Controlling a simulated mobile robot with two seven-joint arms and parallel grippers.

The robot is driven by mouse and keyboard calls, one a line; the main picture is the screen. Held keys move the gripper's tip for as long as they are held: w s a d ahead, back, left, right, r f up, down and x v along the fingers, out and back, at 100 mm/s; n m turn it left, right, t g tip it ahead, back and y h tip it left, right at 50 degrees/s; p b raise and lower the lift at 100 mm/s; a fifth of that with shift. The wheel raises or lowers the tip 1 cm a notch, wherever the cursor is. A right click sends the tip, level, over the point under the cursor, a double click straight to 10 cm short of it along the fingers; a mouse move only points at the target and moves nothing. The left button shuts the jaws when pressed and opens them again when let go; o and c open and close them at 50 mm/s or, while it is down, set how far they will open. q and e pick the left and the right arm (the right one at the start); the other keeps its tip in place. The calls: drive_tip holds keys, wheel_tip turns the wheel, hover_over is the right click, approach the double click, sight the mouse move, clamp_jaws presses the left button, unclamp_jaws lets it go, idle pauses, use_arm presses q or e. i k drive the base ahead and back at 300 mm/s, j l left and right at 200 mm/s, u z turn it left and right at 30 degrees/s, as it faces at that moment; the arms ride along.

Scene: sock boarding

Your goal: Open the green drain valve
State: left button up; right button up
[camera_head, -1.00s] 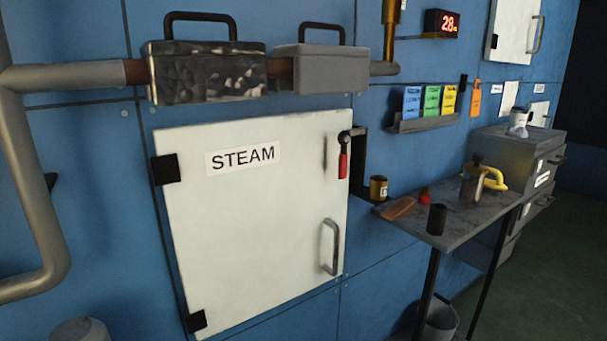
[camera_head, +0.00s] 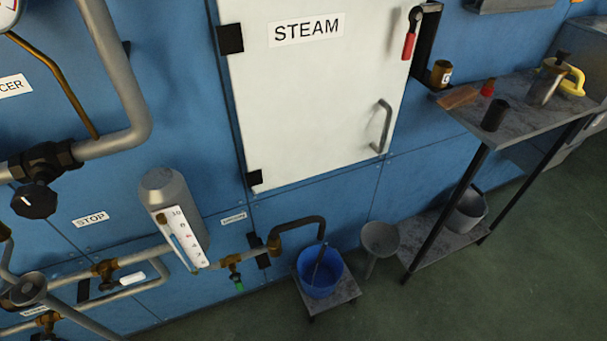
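The green drain valve (camera_head: 238,283) is low on the blue wall, left of centre in the head view. It is a small brass fitting with a green handle that points downward. It sits on the pipe between the grey cylinder with the scale (camera_head: 182,215) and the bent drain pipe (camera_head: 300,226). The drain pipe curves down toward a blue bucket (camera_head: 320,278). Neither of my grippers is in view.
A white STEAM door (camera_head: 312,95) with a grey handle (camera_head: 383,127) is above the valve. A blue bucket stands on a low stool (camera_head: 342,294). A small table (camera_head: 530,113) with several items is at the right. Green floor (camera_head: 455,295) is open at the lower right.

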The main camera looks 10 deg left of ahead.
sight(235, 277)
drive_tip(key=i+j+u, duration=0.15)
drive_tip(key=u, duration=1)
